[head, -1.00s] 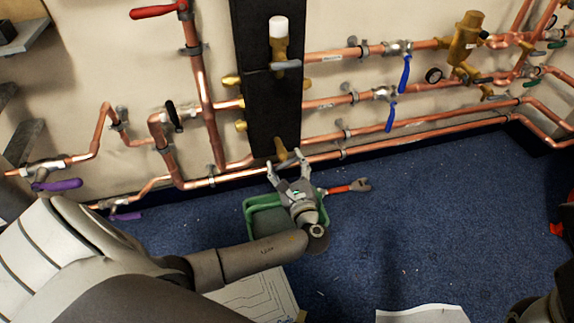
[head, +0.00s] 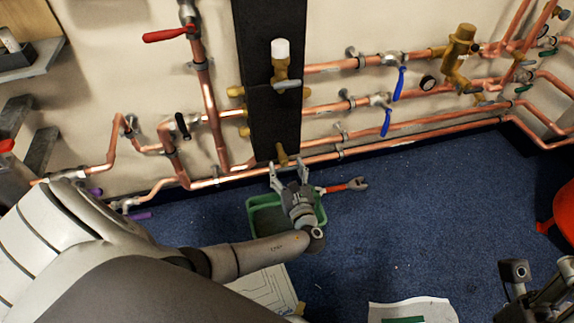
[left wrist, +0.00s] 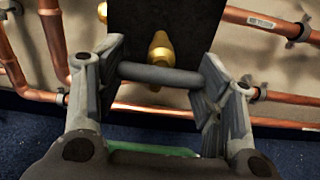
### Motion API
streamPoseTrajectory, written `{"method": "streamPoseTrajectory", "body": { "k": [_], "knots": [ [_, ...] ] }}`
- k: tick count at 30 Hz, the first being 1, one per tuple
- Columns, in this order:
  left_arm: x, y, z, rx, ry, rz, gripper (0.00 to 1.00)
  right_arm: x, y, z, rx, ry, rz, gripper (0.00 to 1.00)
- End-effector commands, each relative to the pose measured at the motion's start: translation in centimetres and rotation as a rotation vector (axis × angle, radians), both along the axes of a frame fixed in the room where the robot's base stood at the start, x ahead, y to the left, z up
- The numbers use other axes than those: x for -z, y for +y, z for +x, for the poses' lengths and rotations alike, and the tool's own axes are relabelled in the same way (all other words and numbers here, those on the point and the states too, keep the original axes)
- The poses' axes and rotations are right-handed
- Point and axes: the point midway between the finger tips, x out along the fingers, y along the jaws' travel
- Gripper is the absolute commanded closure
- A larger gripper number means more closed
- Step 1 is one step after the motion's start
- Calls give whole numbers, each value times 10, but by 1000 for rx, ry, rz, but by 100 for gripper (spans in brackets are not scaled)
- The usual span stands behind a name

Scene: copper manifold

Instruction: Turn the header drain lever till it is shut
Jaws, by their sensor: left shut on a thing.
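The header drain is a brass fitting (head: 281,153) at the foot of the black panel, and it also shows in the left wrist view (left wrist: 160,43). Its lever (left wrist: 160,75) is a grey bar lying crosswise below the brass end in the wrist view. My left gripper (left wrist: 162,78) is shut on this bar, with one finger against each end. In the head view my left gripper (head: 289,172) is just below the fitting, where the lever is too small to make out. Part of my right arm's end shows at the lower right; its fingers are not clear.
A green tray (head: 252,201) lies on the blue floor under my left gripper, with a red-handled wrench (head: 343,186) to its right. Copper pipes with blue levers (head: 399,84), a red lever (head: 170,34) and purple levers line the wall.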

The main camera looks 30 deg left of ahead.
Motion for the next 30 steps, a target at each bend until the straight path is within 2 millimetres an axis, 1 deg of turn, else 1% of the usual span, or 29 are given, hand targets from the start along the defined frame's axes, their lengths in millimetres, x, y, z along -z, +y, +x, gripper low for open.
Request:
{"method": "streamPoseTrajectory", "body": {
  "k": [8,9,14,25,28,30],
  "knots": [
    [1,0,0,1,9,9,62,1,0,0,0,2,-1,60],
    [1,0,0,1,10,10,37,1,0,0,0,2,-1,60],
    [1,0,0,1,8,8,16,1,0,0,-1,2,0,60],
    [1,-1,-1,1,6,5,16,0,0,0,1,-2,-1,60],
    [2,-8,-7,1,6,4,16,0,0,0,0,-2,0,60],
    [2,-17,-15,3,8,3,16,0,0,0,0,-1,0,60]
  ]
}}
